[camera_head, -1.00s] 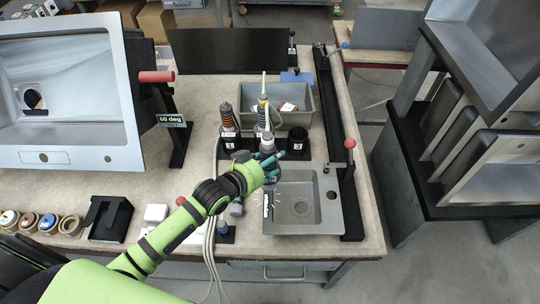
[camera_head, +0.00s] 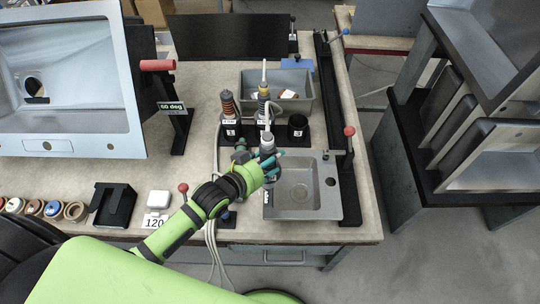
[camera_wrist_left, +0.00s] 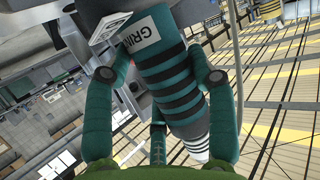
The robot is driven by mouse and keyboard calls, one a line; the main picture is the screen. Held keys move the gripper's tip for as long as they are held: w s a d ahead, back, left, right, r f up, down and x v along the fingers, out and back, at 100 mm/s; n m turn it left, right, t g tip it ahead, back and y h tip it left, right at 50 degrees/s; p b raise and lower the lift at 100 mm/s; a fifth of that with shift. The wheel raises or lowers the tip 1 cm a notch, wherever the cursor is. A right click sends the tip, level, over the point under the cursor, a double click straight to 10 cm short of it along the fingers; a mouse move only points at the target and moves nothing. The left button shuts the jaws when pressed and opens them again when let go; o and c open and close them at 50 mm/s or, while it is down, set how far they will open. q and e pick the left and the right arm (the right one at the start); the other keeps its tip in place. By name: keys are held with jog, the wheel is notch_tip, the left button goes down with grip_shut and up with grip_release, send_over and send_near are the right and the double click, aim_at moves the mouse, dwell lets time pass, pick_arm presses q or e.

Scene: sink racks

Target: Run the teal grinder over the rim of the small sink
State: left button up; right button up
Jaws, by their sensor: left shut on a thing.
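The teal grinder (camera_wrist_left: 168,75) has black bands, a white "GRIN" label and a striped grey end in the left wrist view. My left gripper (camera_head: 268,165) is shut around its body, with teal-padded fingers on both sides. In the head view the grinder (camera_head: 267,141) shows mostly as a grey end standing up above the fingers. The small sink (camera_head: 328,205) is a grey square basin at the table's front right. The gripper is over its back left corner. The grinder's lower end is hidden, so I cannot tell whether it touches the rim. My right gripper is not in view.
A black holder with two corded tools (camera_head: 230,114) and an empty black cup (camera_head: 298,126) stands behind the sink. A grey bin (camera_head: 308,88) is further back. A black rail with a red knob (camera_head: 349,131) borders the right. A large tilted sink (camera_head: 110,140) fills the left.

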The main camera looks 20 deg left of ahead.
pick_arm(q)
jog(key=shift+s+d, duration=0.75)
jog(key=shift+s, duration=1.7)
notch_tip(320, 180, up, 7)
jog(key=shift+w, duration=0.15)
